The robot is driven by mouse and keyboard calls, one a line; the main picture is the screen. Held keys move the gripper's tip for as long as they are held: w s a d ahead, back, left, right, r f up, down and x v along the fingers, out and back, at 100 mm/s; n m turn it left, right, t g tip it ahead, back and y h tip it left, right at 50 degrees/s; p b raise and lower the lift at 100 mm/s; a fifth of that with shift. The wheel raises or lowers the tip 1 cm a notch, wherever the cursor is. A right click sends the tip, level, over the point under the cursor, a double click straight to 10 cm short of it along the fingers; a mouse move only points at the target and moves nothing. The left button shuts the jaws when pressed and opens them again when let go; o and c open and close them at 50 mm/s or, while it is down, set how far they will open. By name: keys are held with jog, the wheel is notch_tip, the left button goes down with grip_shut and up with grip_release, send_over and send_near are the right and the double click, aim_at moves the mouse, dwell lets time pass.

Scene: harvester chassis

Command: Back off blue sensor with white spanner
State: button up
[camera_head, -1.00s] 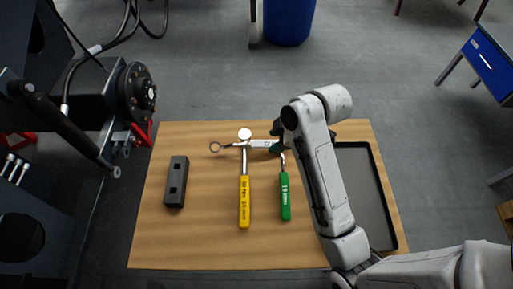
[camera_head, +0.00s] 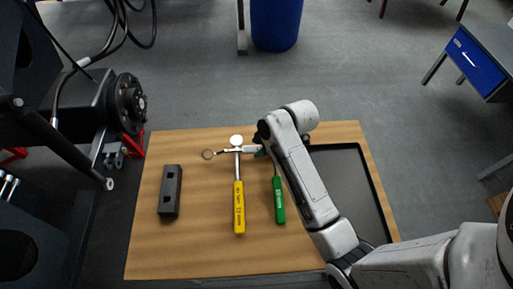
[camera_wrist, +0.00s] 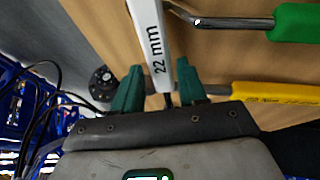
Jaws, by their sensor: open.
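The white spanner (camera_head: 248,150) lies across the far part of the wooden table, with its ring end (camera_head: 208,155) to the left. In the wrist view its white handle (camera_wrist: 158,48) is marked 22 mm. My gripper (camera_wrist: 158,88) is open, its two green fingers on either side of this handle. In the head view my arm largely hides the gripper at the spanner's right end. I cannot tell whether the fingers touch the handle. I cannot make out the blue sensor in either view.
The dark chassis with a round hub (camera_head: 127,103) stands left of the table.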

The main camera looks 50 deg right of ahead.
jog(key=shift+x, duration=1.4)
grip_shut()
